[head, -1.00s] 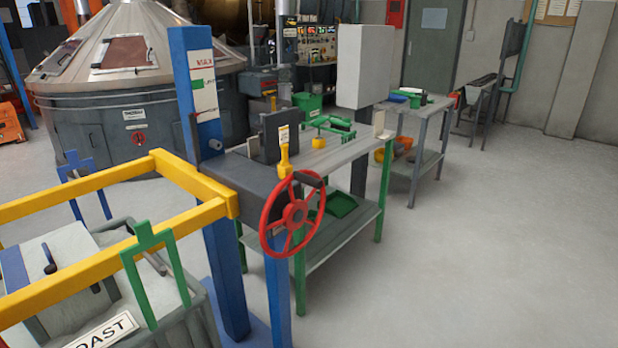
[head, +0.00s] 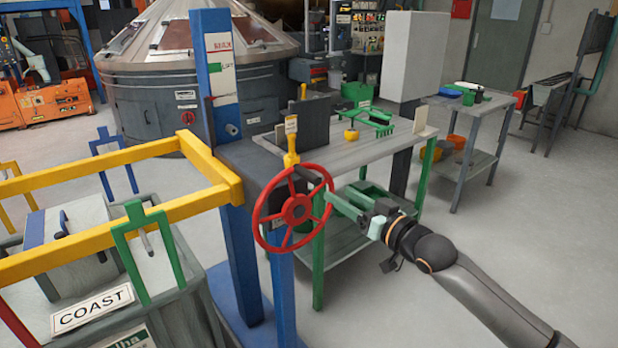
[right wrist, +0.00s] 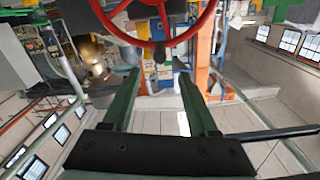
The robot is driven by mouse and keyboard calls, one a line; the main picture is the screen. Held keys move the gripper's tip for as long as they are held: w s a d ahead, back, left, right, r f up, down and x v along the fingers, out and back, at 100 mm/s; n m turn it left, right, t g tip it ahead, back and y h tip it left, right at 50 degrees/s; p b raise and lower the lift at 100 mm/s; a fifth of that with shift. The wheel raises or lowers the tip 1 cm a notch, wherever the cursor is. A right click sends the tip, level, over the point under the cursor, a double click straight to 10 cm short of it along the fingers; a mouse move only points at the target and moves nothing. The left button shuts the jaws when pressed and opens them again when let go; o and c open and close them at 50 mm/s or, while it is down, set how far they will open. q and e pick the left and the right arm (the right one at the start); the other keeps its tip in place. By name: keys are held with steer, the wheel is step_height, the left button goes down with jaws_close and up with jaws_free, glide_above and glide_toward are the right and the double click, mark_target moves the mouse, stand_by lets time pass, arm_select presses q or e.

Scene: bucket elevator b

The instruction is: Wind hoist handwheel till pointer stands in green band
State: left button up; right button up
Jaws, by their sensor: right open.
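The red handwheel (head: 296,208) stands on the front of the hoist's dark housing, with a dark knob (head: 314,174) at its upper right rim. My right gripper (head: 337,200) is open beside the wheel's right rim, its green fingers pointing at the wheel. My left gripper is not in view.
A yellow handle (head: 291,145) rises just above the wheel. A workbench (head: 372,142) with a green rake-like tool is behind it. Open floor (head: 540,240) lies at the right.

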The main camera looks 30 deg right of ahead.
mark_target(309, 176)
steer(key=w, duration=0.8)
steer(key=w+a+p, duration=0.1)
steer(key=w, duration=0.3)
steer(key=shift+w+f, duration=0.1)
steer(key=shift+w, duration=0.05)
jaws_close()
stand_by(0.3)
stand_by(1.0)
